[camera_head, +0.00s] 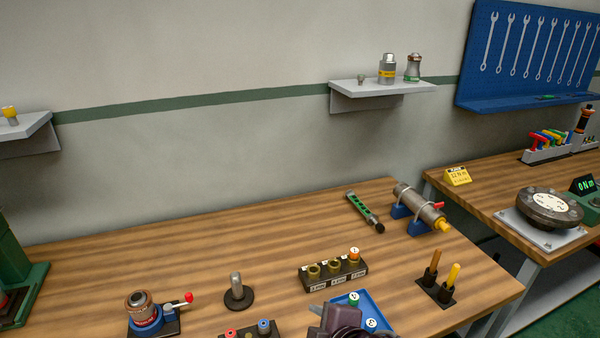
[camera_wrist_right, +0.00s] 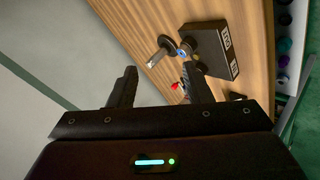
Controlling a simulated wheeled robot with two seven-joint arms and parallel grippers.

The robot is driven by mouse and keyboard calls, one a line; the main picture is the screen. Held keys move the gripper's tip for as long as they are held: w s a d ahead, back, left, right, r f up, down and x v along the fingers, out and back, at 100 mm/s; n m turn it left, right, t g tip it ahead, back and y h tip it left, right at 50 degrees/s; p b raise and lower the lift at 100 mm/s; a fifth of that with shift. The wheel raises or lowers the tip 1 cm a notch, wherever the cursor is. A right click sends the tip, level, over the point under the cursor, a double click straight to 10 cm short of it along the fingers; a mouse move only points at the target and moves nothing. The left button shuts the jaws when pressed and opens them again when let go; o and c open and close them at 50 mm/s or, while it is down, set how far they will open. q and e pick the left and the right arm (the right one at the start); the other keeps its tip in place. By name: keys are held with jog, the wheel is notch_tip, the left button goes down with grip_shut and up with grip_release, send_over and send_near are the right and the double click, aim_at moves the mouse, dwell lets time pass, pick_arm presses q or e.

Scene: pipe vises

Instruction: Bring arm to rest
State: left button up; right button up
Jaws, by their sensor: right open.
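My right gripper (camera_wrist_right: 158,76) shows in the right wrist view with its two dark fingers spread apart. Nothing is between the fingers. Beyond them lies the wooden bench (camera_wrist_right: 235,18), with a metal post on a round base (camera_wrist_right: 160,52) and a black block with labels (camera_wrist_right: 213,48). A small red knob (camera_wrist_right: 174,86) shows near the right-hand finger. In the head view a dark, partly cut-off shape at the bottom centre may be part of my right arm; I cannot be sure. My left gripper is in neither view.
On the bench (camera_head: 150,260) stand a vise with a red-knobbed lever (camera_head: 145,312), a post (camera_head: 237,290), a socket block (camera_head: 335,273), a blue tray (camera_head: 383,323), a clamped pipe (camera_head: 418,205) and a two-handled holder (camera_head: 437,285). The bench's back left is clear.

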jog(key=s+d+f+m+g+h, duration=0.25)
jog(key=s+d+f+m, duration=0.25)
jog(key=s+d+m, duration=0.25)
jog(key=s+d+f+m+g+h, duration=0.25)
jog(key=s+d+f+m, duration=0.3)
jog(key=d+m, duration=0.35)
notch_tip(320, 180, down, 28)
jog(key=s+n+g, duration=0.1)
jog(key=g, duration=0.1)
jog(key=s+d+f, duration=0.2)
jog(key=s+f, duration=0.7)
jog(key=s, duration=0.1)
jog(key=s+d+f+g, duration=0.1)
jog(key=s+f, duration=0.9)
jog(key=shift+d+f, duration=0.15)
jog(key=shift+d, duration=0.2)
